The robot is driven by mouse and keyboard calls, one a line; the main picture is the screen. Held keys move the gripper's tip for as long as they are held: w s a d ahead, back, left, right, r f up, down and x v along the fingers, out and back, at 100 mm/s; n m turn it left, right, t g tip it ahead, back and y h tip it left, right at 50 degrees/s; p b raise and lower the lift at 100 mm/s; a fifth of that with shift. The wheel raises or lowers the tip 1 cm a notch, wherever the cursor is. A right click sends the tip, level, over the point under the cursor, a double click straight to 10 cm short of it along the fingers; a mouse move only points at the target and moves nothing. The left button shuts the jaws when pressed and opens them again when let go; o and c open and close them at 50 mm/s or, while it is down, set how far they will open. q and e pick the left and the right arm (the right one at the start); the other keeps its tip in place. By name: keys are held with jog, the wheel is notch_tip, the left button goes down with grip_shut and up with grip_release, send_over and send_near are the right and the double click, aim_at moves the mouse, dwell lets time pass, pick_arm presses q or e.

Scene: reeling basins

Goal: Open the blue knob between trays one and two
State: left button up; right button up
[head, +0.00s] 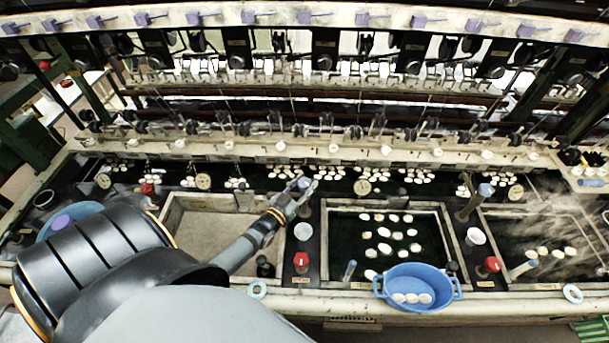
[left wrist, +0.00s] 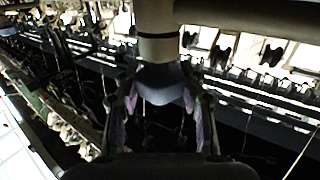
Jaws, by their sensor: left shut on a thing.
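My left gripper (head: 304,188) reaches over the strip between the empty tray on the left (head: 168,218) and the middle tray with dark water and cocoons (head: 446,232). In the left wrist view, its two fingers (left wrist: 166,118) are shut on the blue knob (left wrist: 168,86), one on each side. The knob sits at the end of a pale pipe (left wrist: 158,48). In the head view, the gripper mostly hides this knob. My right gripper is not in view.
A red knob (head: 301,260) and a white cup (head: 303,231) stand on the same strip. A blue basin with cocoons (head: 446,291) is at the front edge. Another blue-topped pipe (head: 485,190) stands right of the middle tray. Reeling machinery runs along the back.

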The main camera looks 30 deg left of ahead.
aim_at(305, 181)
pick_arm(q)
jog(key=n+y, duration=0.2)
jog(key=y, duration=0.1)
jog(key=n+g+y, duration=0.1)
jog(key=n+y, duration=0.1)
jog(key=y, duration=0.1)
jog(key=shift+d+n+y+p, duration=0.1)
jog(key=shift+n+y+p, duration=0.2)
jog(key=shift+y+p, duration=0.1)
jog(key=shift+w+n+g+y, duration=0.1)
jog(key=shift+n+g+y, duration=1.75)
jog(key=shift+y, duration=0.75)
jog(key=shift+r+n+g+y, duration=0.1)
jog(key=shift+n+g+y, duration=0.15)
jog(key=shift+n+y, duration=0.15)
jog(key=o, duration=1.2)
notch_tip(305, 181, up, 9)
jog(key=shift+r, duration=0.45)
